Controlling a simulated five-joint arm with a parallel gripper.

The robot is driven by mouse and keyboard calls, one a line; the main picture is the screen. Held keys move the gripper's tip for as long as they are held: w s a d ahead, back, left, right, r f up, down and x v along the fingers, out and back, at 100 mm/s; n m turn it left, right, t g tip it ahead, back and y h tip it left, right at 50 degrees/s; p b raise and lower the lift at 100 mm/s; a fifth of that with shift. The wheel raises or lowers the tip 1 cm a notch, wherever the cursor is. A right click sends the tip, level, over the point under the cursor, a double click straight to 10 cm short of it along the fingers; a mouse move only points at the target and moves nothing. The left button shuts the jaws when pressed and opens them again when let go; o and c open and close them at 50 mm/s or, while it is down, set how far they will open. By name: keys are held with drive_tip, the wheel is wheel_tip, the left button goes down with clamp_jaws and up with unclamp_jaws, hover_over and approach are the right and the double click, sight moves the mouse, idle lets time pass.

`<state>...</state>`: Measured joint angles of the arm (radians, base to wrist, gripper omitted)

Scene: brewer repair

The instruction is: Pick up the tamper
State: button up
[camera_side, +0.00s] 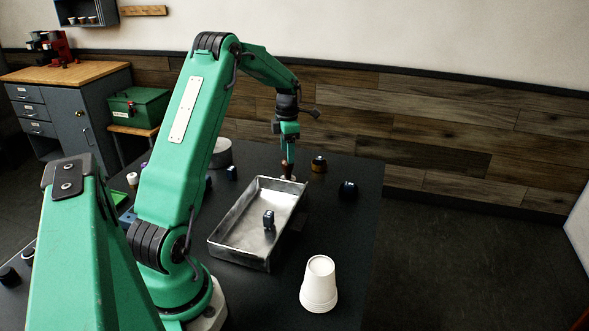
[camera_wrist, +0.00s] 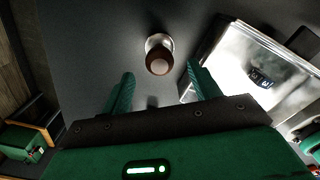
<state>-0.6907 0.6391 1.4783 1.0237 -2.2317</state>
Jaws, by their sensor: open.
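The tamper shows in the wrist view (camera_wrist: 158,62) with a round brown handle above a silver base. It appears upright on the dark table, just past and between my fingertips. My gripper (camera_wrist: 161,74) is open, with one green finger on each side and nothing held. In the side view my gripper (camera_side: 288,160) points down beyond the far end of the metal tray. The tamper there is small and mostly hidden by the fingers and tray edge. I cannot tell whether the fingers touch it.
The metal tray (camera_side: 227,240) holds a small dark object (camera_side: 268,220). White stacked cups (camera_side: 319,285) stand in front at right. A dark knob-like object (camera_side: 348,190) and a brown-and-black jar (camera_side: 319,164) stand right of the gripper. A round metal container (camera_side: 222,153) stands at the left.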

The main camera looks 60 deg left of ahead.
sight(288, 169)
drive_tip(key=shift+f, duration=1.35)
drive_tip(key=shift+f, duration=0.1)
drive_tip(key=shift+f, duration=2.5)
drive_tip(key=shift+c, duration=0.2)
drive_tip(key=c, duration=1.2)
drive_tip(key=shift+r, duration=0.15)
